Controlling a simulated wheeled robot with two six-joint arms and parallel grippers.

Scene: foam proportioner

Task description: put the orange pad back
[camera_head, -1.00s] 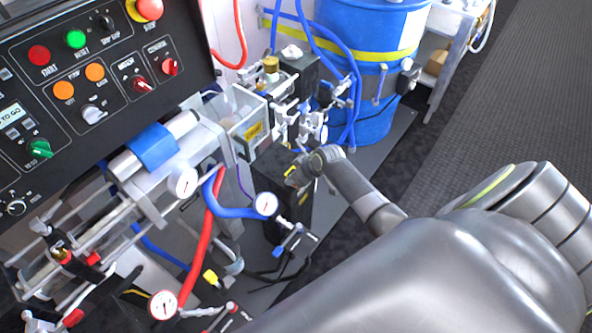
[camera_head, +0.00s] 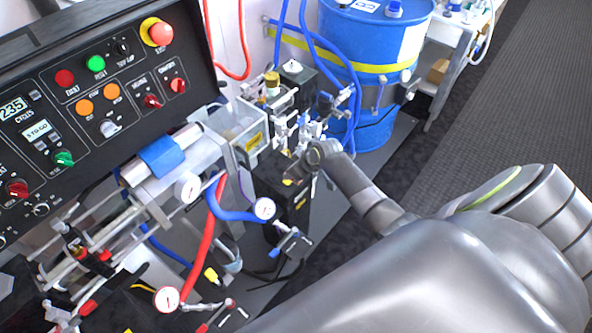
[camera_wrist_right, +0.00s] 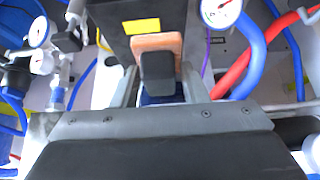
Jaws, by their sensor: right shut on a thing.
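The orange pad (camera_wrist_right: 157,42) shows in the right wrist view as a pale orange block between the finger ends of my right gripper (camera_wrist_right: 160,80). A dark grey block (camera_wrist_right: 158,72) lies in front of it and hides its middle. A dark blue piece (camera_wrist_right: 160,99) shows nearer the palm. My right gripper is shut on the pad. In the head view my right gripper (camera_head: 298,170) is small and partly hidden by its wrist, close to a black box (camera_head: 282,190) beside the machine. I cannot make out the pad there. My left gripper is in neither view.
A blue drum (camera_head: 375,50) with a yellow band stands behind. Hoses, valves and gauges (camera_head: 263,208) crowd the area left of my right arm. The control panel (camera_head: 85,95) is at upper left. Open floor (camera_head: 500,110) lies at the right.

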